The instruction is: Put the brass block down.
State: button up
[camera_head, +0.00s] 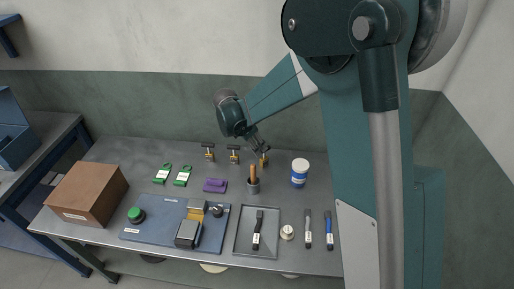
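My gripper (262,147) points down and to the right over the back of the steel table. A small brass-yellow piece (264,160) shows right at its fingertips. It is too small to tell whether the fingers are shut on it or whether it stands on the table below them. Two similar yellow pieces with black tops (209,153) stand in a row to its left. A larger brass-coloured block (196,214) is on the blue mat (150,233), beside grey and black equipment. I cannot tell for certain which is the brass block.
A cup with brown handles (253,186) stands just in front of my gripper, and a white-and-blue tub (299,173) to its right. A grey tray (243,247) holds a black tool. A brown box (87,193) stands at left. Bare table lies behind the purple item (215,185).

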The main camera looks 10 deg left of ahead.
dwell(0.8)
jog(key=s+d+r+m+t+y, duration=0.1)
jog(key=s+d+r+m, duration=0.5)
jog(key=d+r, duration=0.35)
jog(key=s+d+r+m+y, duration=0.1)
jog(key=s+d+r+m, duration=0.45)
jog(key=d+r, duration=0.35)
jog(key=s+d+m+t, duration=0.1)
jog(key=s+d+m, duration=0.3)
jog(key=s, duration=0.4)
jog(key=s+d+r+m+t+y, duration=0.1)
jog(key=s+d+m, duration=0.4)
jog(key=s, duration=0.3)
jog(key=s+d+m, duration=0.5)
jog(key=s+m, duration=0.1)
jog(key=s, duration=0.2)
jog(key=shift+s+r+t, duration=0.15)
jog(key=shift+r+t, duration=0.1)
jog(key=shift+t, duration=0.15)
jog(key=shift+f+m, duration=0.1)
jog(key=shift+m, duration=0.15)
notch_tip(320, 180, down, 10)
jog(key=b, duration=1)
jog(key=shift+f+b, duration=0.25)
jog(key=shift+b, duration=0.15)
